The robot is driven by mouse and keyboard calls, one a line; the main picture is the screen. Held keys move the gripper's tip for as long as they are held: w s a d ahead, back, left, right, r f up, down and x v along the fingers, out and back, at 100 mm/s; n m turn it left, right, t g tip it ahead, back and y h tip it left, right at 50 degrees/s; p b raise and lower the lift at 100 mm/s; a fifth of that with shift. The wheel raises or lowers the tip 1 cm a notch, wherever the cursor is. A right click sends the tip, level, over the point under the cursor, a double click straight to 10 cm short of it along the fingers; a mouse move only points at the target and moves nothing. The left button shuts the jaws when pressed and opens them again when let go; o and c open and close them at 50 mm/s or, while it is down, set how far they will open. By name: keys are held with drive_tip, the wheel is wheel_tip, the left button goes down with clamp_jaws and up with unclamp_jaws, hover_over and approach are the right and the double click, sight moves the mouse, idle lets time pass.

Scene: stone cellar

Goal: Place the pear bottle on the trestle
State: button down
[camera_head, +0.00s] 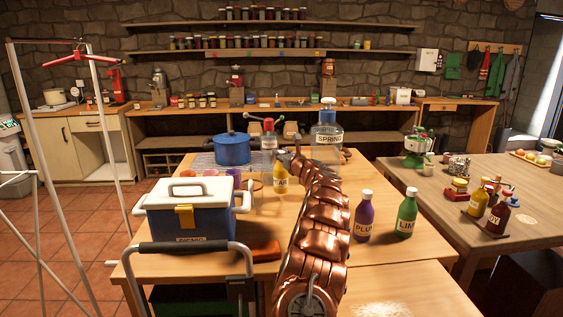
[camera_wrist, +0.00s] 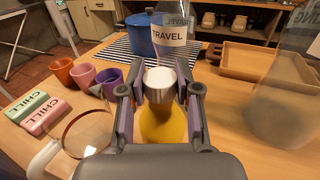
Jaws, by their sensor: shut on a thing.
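The pear bottle (camera_head: 281,182), yellow with a white cap and a partly hidden label, stands upright at the middle of the near wooden table (camera_head: 262,214). In the wrist view my gripper (camera_wrist: 159,95) is shut around the neck of the yellow bottle (camera_wrist: 165,128), just under the cap. I cannot tell whether its base touches the table. My arm hides part of it in the head view. No label names the trestle; a second wooden table (camera_head: 450,215) stands to the right, but I cannot tell if it is the trestle.
A plum bottle (camera_head: 364,218) and a lime bottle (camera_head: 406,214) stand right of my arm. A cooler box (camera_head: 190,222), blue pot (camera_head: 232,149) and spring jar (camera_head: 327,139) surround the held bottle. The travel bottle (camera_wrist: 172,38) is close behind it. The right table's left front is clear.

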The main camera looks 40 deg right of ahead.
drive_tip(key=shift+f, duration=1.7)
drive_tip(key=c, duration=0.8)
unclamp_jaws()
drive_tip(key=shift+s+r, duration=0.1)
drive_tip(key=shift+r, duration=0.1)
drive_tip(key=shift+s, duration=0.25)
drive_tip(key=shift+b+v, duration=1)
drive_tip(key=shift+v, duration=4.7)
